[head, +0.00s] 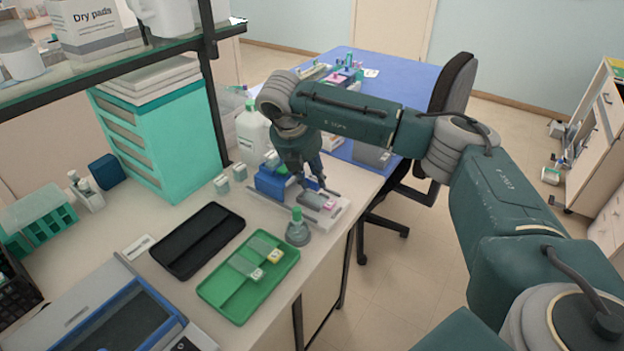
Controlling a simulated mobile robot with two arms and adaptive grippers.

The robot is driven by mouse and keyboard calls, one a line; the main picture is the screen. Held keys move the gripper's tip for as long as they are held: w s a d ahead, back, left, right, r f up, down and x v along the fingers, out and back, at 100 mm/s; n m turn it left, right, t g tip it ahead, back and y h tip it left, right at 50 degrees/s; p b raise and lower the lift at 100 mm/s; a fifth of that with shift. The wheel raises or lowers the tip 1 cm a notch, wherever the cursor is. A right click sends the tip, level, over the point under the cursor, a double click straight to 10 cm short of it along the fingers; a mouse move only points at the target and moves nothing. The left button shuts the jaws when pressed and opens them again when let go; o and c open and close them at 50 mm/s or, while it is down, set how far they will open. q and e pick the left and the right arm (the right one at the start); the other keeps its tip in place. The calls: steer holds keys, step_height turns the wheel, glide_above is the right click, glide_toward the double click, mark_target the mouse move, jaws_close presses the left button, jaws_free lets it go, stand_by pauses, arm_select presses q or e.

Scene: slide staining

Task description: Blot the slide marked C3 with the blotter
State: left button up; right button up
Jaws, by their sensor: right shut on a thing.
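My right gripper (318,185) reaches down over the bench near its right edge. It is shut on a small grey block (312,199), apparently the blotter, which is partly hidden by the fingers. The block is at a white holder (341,212), right by a slide with a pink label (330,205); I cannot tell whether they touch. Two more slides lie in a green tray (236,308), one with a pale label (257,273) and one with a yellowish label (274,255). The label marks are too small to read, so I cannot tell which is C3. My left gripper is out of view.
A grey bottle with a green cap (298,229) stands close in front of the holder. A blue object (270,182) is beside the gripper. A black tray (198,241), a white bottle (252,135) and teal drawers (165,140) stand left. A glass shelf overhangs the upper left.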

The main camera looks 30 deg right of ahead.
steer(key=shift+r+p, duration=1)
steer(key=shift+r, duration=1.4)
